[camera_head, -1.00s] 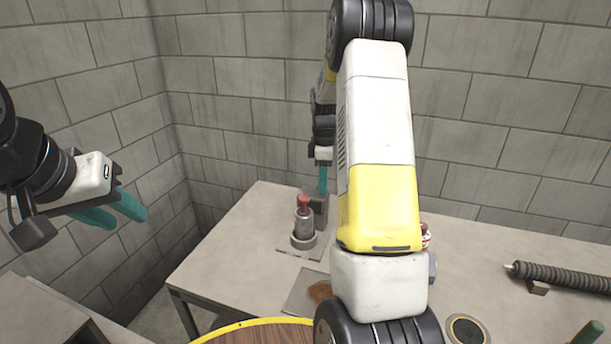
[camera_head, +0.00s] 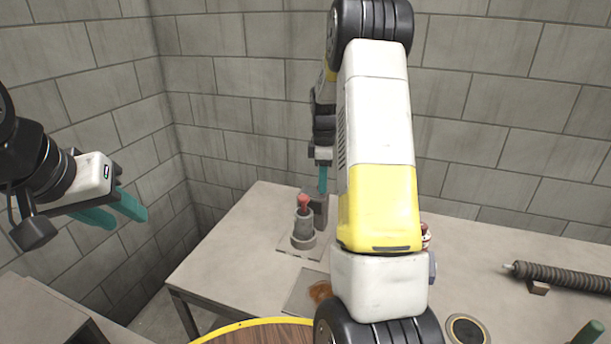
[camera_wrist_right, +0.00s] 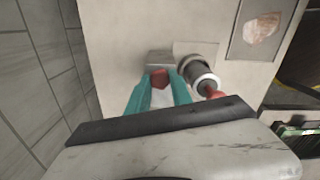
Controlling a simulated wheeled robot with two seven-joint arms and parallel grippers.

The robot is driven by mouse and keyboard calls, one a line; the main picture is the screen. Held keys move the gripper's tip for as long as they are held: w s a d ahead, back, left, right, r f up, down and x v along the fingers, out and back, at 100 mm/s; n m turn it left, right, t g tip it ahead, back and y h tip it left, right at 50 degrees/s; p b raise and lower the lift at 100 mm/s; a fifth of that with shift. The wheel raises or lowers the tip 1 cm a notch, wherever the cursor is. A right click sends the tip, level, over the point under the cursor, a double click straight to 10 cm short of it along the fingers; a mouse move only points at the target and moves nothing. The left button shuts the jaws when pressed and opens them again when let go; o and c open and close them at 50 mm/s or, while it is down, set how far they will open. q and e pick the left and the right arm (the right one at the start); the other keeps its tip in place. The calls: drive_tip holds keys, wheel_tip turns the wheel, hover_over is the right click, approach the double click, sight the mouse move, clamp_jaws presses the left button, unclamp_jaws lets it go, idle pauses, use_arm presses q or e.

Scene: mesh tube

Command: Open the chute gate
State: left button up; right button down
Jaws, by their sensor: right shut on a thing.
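A grey cylinder (camera_head: 303,230) with a red top (camera_head: 303,202) stands on a thin plate on the table, beside a dark grey block (camera_head: 317,207). My right gripper (camera_head: 323,180) points down at the block; my forearm hides much around it. In the right wrist view, my right gripper's teal fingers (camera_wrist_right: 160,92) are shut on a red knob (camera_wrist_right: 159,77) at the grey block (camera_wrist_right: 160,60). The cylinder (camera_wrist_right: 200,73) is just right of the fingers there. I cannot tell which part is the chute gate. My left gripper (camera_head: 124,218) is open, empty and well away at the left.
The pale table (camera_head: 235,245) is clear left of the cylinder. A plate with a brown patch (camera_head: 318,292) lies nearer. A ribbed dark rod (camera_head: 565,275) is at the right. A yellow-rimmed round wooden top (camera_head: 260,333) is at the front. Block walls (camera_head: 510,120) stand behind.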

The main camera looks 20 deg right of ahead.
drive_tip(key=s+d, duration=0.1)
drive_tip(key=d, duration=0.1)
drive_tip(key=s+d, duration=0.1)
drive_tip(key=d, duration=0.1)
drive_tip(key=shift+s, duration=0.4)
drive_tip(key=c, duration=1.1)
unclamp_jaws()
drive_tip(key=shift+c, duration=0.2)
drive_tip(key=shift+r, duration=0.1)
wheel_tip(320, 180, up, 8)
drive_tip(key=shift+a, duration=0.1)
